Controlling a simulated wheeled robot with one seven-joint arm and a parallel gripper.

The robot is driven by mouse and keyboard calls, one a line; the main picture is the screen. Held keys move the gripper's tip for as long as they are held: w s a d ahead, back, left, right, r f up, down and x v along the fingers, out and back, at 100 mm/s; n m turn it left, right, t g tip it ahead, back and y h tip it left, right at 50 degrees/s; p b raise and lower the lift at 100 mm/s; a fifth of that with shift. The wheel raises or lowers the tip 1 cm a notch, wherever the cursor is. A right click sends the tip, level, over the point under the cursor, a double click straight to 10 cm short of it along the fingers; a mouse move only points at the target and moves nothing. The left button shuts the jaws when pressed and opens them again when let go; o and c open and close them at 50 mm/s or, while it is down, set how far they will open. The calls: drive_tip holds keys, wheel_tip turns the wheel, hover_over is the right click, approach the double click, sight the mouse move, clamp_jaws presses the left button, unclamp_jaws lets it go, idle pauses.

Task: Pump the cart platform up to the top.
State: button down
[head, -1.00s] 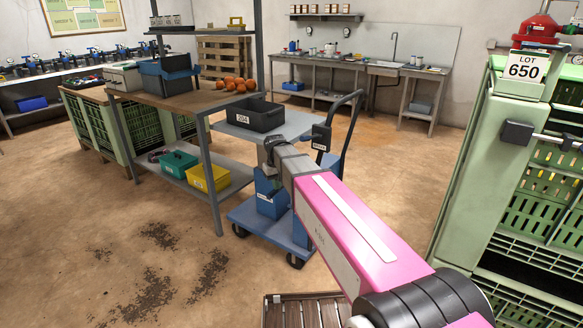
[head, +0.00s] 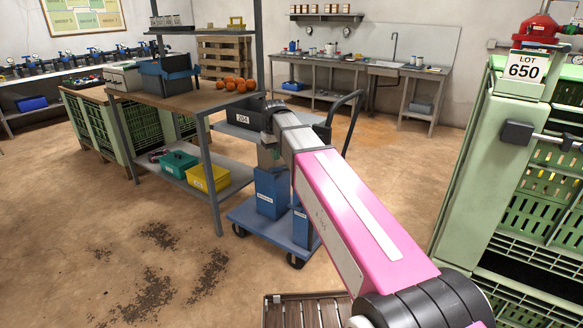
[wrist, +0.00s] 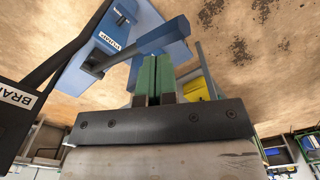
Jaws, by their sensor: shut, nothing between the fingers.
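The cart (head: 262,228) stands in the middle of the head view, with a blue base on black wheels. In the head view my gripper (head: 268,157) points down over the cart.
A dark part with a cut-off BRA label (wrist: 17,97) lies close at left in the wrist view. A workbench (head: 165,95) stands left of the cart, a green crate rack (head: 480,170) at right. A slatted crate (head: 305,312) lies in front. Floor at left is open.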

drive_tip(key=shift+f, duration=0.1)
idle(0.4)
idle(2.4)
idle(0.4)
wheel_tip(320, 180, down, 14)
wheel_tip(320, 180, up, 14)
drive_tip(key=shift+r, duration=0.2)
idle(1.1)
idle(0.4)
drive_tip(key=shift+r, duration=2.5)
